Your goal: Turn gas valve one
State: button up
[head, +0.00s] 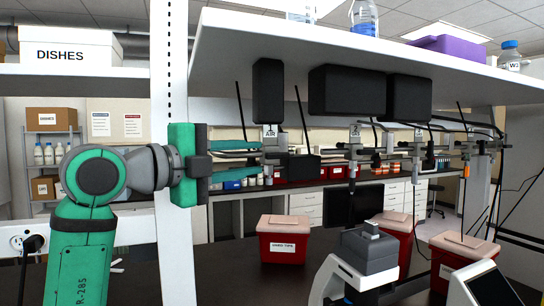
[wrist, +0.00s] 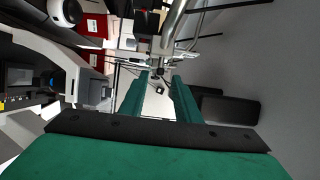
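A row of gas valves hangs under the white shelf. The nearest valve (head: 271,146), on a fitting labelled AIR, is at the left of the row. More valves (head: 355,148) (head: 418,150) continue to the right. My gripper (head: 258,159) is open, its two green fingers one above the other, pointing right at the nearest valve. The wrist view shows the open gripper (wrist: 160,88) with a small dark part (wrist: 159,89) in line with the gap. I cannot tell whether the fingertips touch the valve. Which valve is number one is not readable.
Black boxes (head: 347,91) hang under the shelf (head: 320,40) just above the valves. Thin rods and hoses hang around them. Below, a red bin (head: 283,246) and a grey-white instrument (head: 367,252) stand on the dark bench. A white post (head: 172,240) stands beside my wrist.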

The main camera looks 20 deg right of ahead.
aim_at(277, 157)
jog(key=x, duration=0.3)
jog(key=s+x, duration=0.1)
jog(key=x, duration=0.2)
jog(key=shift+d, duration=0.4)
jog(key=shift+w+d, duration=0.5)
jog(key=shift+d, duration=0.05)
grip_shut()
